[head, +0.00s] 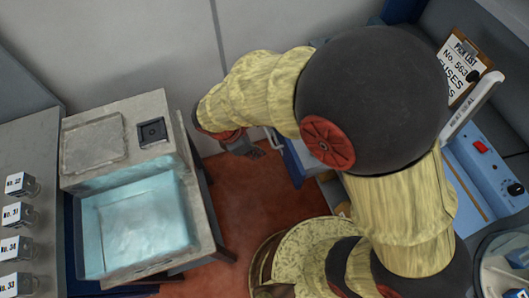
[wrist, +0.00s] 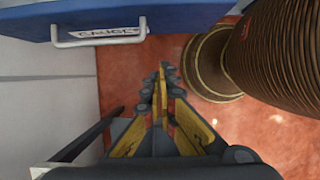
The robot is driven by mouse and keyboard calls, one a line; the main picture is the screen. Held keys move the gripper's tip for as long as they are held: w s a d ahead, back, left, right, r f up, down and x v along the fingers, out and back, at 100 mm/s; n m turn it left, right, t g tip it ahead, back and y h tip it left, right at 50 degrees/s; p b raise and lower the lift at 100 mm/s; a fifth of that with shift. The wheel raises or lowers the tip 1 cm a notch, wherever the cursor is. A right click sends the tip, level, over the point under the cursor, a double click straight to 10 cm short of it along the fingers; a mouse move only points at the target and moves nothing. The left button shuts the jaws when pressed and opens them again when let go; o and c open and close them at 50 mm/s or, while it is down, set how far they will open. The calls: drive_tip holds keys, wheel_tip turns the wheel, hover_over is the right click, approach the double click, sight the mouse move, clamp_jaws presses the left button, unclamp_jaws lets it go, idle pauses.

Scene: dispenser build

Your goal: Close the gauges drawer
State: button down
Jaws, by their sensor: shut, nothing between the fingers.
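The gauges drawer (wrist: 100,22) shows in the wrist view as a blue front with a pale bar handle (wrist: 100,36) and a label that reads "GAUGE", partly behind the handle. In the head view, a blue-edged drawer (head: 292,167) shows partly behind my arm; how far it stands out is hard to tell. My gripper (wrist: 160,82) is shut and empty, pointing over the red floor, below and to the right of the handle in the wrist view and apart from it. In the head view my gripper (head: 246,147) is left of the blue-edged drawer.
A blue heat sealer (head: 480,165) and a pick-list clipboard (head: 463,65) are at the right. Red floor (head: 240,195) lies open between the units.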

drive_tip(key=w+d+f+b, duration=0.2)
drive_tip(key=d+f+b, duration=0.2)
drive_tip(key=d+f, duration=0.3)
drive_tip(key=shift+f+b, duration=0.35)
drive_tip(key=shift+f, duration=0.25)
drive_tip(key=w+d+p, duration=0.2)
drive_tip(key=d, duration=0.6)
drive_tip(key=w+d+p, duration=0.2)
drive_tip(key=w+d, duration=0.1)
drive_tip(key=d, duration=0.6)
drive_tip(key=w+d+p, duration=0.2)
drive_tip(key=d+p, duration=0.1)
drive_tip(key=d, duration=0.6)
drive_tip(key=shift+w+d, duration=0.1)
drive_tip(key=shift+w, duration=0.15)
